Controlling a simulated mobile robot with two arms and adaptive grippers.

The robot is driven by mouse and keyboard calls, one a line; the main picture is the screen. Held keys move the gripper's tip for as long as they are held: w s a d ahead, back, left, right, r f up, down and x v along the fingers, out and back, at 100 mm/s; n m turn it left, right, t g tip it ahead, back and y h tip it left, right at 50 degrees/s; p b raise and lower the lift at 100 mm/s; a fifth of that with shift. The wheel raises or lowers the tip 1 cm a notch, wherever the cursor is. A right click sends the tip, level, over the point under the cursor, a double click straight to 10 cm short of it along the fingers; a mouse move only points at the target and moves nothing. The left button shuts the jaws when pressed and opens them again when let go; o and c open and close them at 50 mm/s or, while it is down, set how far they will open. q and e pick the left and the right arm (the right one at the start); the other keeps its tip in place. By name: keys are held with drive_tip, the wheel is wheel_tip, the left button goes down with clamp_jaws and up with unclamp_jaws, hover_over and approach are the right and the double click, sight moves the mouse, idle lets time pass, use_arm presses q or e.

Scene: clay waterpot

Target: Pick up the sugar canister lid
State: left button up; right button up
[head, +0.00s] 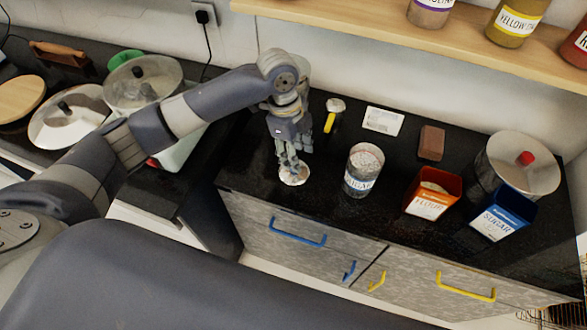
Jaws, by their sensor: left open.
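My left gripper (289,168) points down over the dark counter, with its fingers at a small round silvery lid (296,180). The lid lies flat on the counter near its front edge. The fingers are open, but they cover part of the lid, and I cannot tell whether they touch it. The glass sugar canister (362,184) stands upright to the right of the gripper. Its top is uncovered and pale sugar shows inside. My right gripper is not in view.
A yellow-handled tool (330,122), a white card (383,121) and a brown block (431,143) are behind. A red flour box (433,192), a blue sugar box (503,215) and a large pot (519,165) stand right. A wooden shelf (420,38) with jars overhangs the back.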

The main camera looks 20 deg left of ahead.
use_arm(q)
drive_tip(key=w+a+r, duration=0.2)
drive_tip(key=a+r, duration=0.1)
drive_tip(key=shift+m, duration=0.3)
drive_tip(key=f, duration=0.3)
drive_tip(key=f+p, duration=0.1)
drive_tip(key=f, duration=0.1)
drive_tip(key=shift+s+d+f, duration=0.1)
drive_tip(key=shift+d+f, duration=0.15)
drive_tip(key=shift+d, duration=0.05)
drive_tip(key=f+p, duration=0.1)
drive_tip(key=f, duration=0.1)
drive_tip(key=d+f, duration=0.1)
drive_tip(key=f, duration=0.1)
drive_tip(key=shift+f+p, duration=0.35)
drive_tip(key=shift+f, duration=0.35)
clamp_jaws()
